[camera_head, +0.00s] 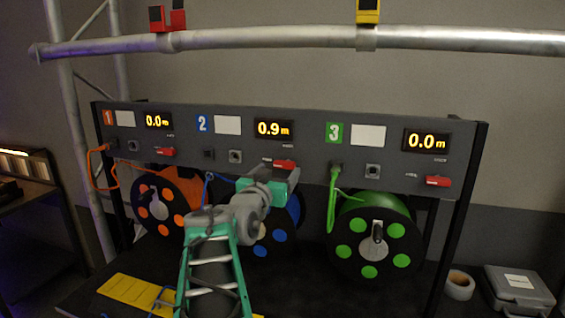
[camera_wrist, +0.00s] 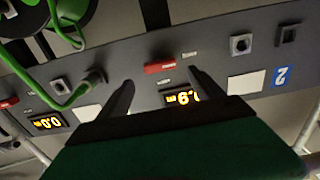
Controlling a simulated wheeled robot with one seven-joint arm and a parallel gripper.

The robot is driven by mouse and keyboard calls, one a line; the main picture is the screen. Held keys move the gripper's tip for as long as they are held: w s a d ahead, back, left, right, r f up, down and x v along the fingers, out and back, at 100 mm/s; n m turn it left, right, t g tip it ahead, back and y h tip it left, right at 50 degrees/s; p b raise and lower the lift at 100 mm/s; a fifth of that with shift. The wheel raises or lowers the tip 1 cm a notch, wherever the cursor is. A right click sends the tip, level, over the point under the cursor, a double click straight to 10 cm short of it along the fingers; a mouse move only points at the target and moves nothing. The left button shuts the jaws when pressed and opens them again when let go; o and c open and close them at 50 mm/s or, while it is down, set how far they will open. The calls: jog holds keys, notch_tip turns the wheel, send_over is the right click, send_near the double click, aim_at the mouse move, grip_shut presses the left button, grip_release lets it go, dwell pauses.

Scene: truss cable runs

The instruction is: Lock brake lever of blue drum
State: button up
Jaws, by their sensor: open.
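The blue drum (camera_head: 287,222) sits below panel section 2 and is mostly hidden behind my arm. The red brake lever (camera_head: 284,164) of section 2 lies roughly horizontal on the grey panel, under a display (camera_head: 273,129) reading 0.9 m. My gripper (camera_head: 287,174) is at the panel's lower edge by this lever, hiding part of the area around it. In the wrist view, which is upside down, the red lever (camera_wrist: 167,67) shows between the two dark fingertips of my open gripper (camera_wrist: 161,78). I cannot tell whether either finger touches it.
The orange drum (camera_head: 164,203) is at left and the green drum (camera_head: 372,240) at right, each under its own red lever, with displays at 0.0 m. A green cable (camera_head: 332,200) hangs from section 3. A tape roll (camera_head: 459,285) and grey case (camera_head: 519,292) are at lower right.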

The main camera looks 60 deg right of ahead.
aim_at(283, 165)
jog(key=d, duration=0.2)
jog(key=d+p, duration=0.1)
jog(key=w+d, duration=0.1)
jog(key=d, duration=0.1)
jog(key=shift+d+p, duration=0.3)
jog(key=shift+p, duration=0.05)
jog(key=shift+f, duration=0.1)
jog(key=c, duration=1.4)
